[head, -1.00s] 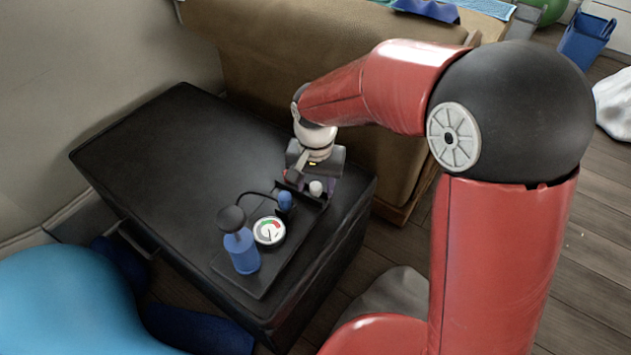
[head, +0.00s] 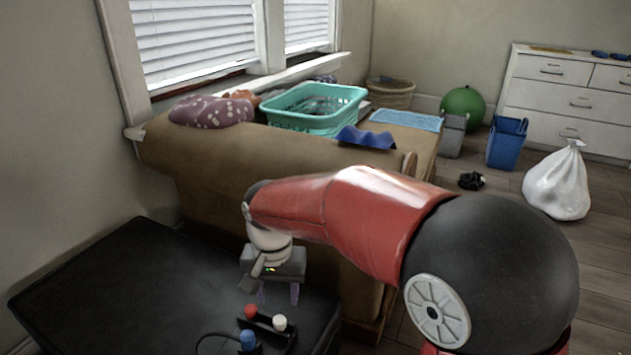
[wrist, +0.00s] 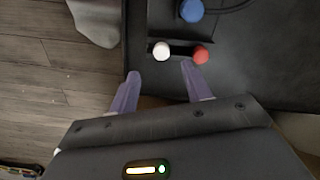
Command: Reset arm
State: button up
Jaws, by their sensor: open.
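My gripper (head: 278,294) is open and empty above the near right part of a black chest (head: 110,290). Its two purple fingers (wrist: 160,82) also show in the wrist view, apart, with nothing between them. Just beyond the fingertips is a small black stand with a red knob (wrist: 201,54) and a white knob (wrist: 161,50). A blue knob (wrist: 191,10) is farther up in that view. The gripper appears clear of the knobs. My red arm reaches in from the right in the head view.
A brown couch (head: 215,165) stands behind the chest, with a teal laundry basket (head: 315,125) on it. A blue bin (head: 506,145), a white bag (head: 558,185) and a green ball (head: 463,107) are on the floor, back right. Open wood floor (head: 600,235) lies right of my arm.

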jog(key=s+d+r+t, duration=0.1)
jog(key=s+d+r, duration=0.2)
jog(key=d, duration=0.5)
jog(key=s+d+r+t+p, duration=0.1)
jog(key=s+d+r+t, duration=0.1)
jog(key=s+d, duration=0.4)
jog(key=s+d+r+t+p, duration=0.1)
jog(key=s+d+r, duration=0.4)
jog(key=d, duration=0.6)
jog(key=shift+d+t, duration=0.15)
jog(key=shift+t, duration=0.55)
jog(key=shift+s+d, duration=0.25)
jog(key=shift+s, duration=0.05)
jog(key=shift+c, duration=0.2)
